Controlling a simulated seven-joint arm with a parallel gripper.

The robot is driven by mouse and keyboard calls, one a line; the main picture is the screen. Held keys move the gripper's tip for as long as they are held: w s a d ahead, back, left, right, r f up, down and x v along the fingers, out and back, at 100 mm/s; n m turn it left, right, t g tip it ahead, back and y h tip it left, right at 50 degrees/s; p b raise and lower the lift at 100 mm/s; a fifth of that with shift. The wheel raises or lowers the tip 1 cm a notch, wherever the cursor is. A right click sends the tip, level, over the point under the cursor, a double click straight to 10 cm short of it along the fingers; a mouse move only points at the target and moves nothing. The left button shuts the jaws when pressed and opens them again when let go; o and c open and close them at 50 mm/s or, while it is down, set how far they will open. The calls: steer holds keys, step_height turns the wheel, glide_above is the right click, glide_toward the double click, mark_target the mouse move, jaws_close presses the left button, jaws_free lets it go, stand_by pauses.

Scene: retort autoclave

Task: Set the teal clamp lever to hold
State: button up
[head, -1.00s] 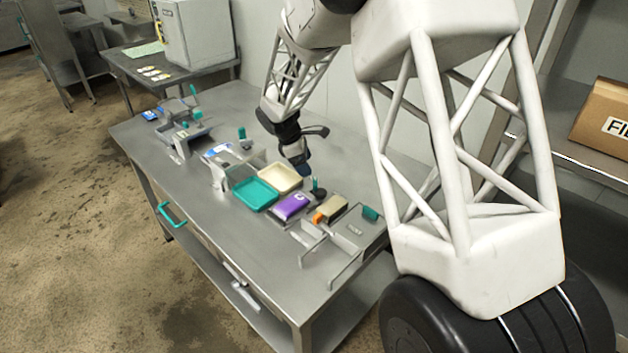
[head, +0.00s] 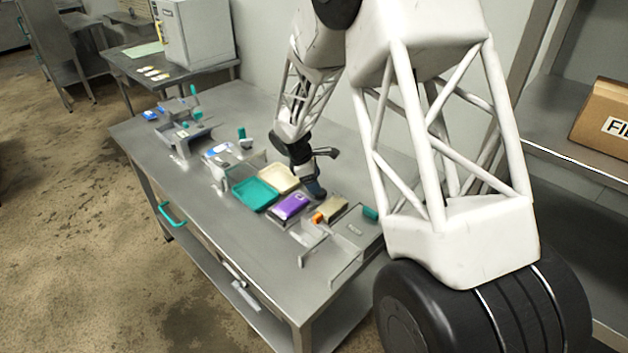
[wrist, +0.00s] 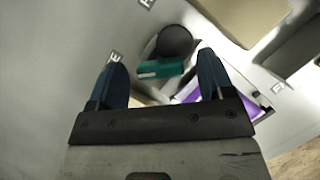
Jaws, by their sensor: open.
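The teal clamp lever (wrist: 160,69) shows in the wrist view as a short teal bar beside a dark round knob (wrist: 175,41). My gripper (wrist: 160,62) is open, with one dark blue finger on each side of the lever. The lever lies between the fingertips in the picture; I cannot tell whether either finger touches it. In the head view my gripper (head: 317,190) is low over the bench behind the purple pouch (head: 290,206), and it hides the lever there. Letters are marked on the grey surface near the knob, one of them an E.
On the steel bench (head: 210,235), a teal tray (head: 255,194) and a cream tray (head: 278,177) lie left of my gripper. A tan block (head: 331,208) and a wire-framed fixture (head: 335,250) stand in front right. More fixtures stand at the far left end.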

steer(key=c, duration=0.9)
steer(key=shift+m, duration=0.3)
steer(key=m+g, duration=0.1)
steer(key=m, duration=0.2)
steer(key=shift+d+m+g, duration=0.1)
steer(key=shift+m+g, duration=0.3)
steer(key=m+g+y, duration=0.1)
steer(key=m, duration=0.3)
steer(key=shift+w+m, duration=0.1)
steer(key=shift+m, duration=0.2)
steer(key=m, duration=0.2)
steer(key=m+g+y, duration=0.1)
steer(key=m, duration=0.1)
steer(key=shift+d+m+y, duration=0.1)
steer(key=shift+m+y, duration=0.2)
steer(key=shift+m+g+y, duration=0.4)
steer(key=shift+m+y, duration=0.5)
steer(key=shift+m, duration=1.3)
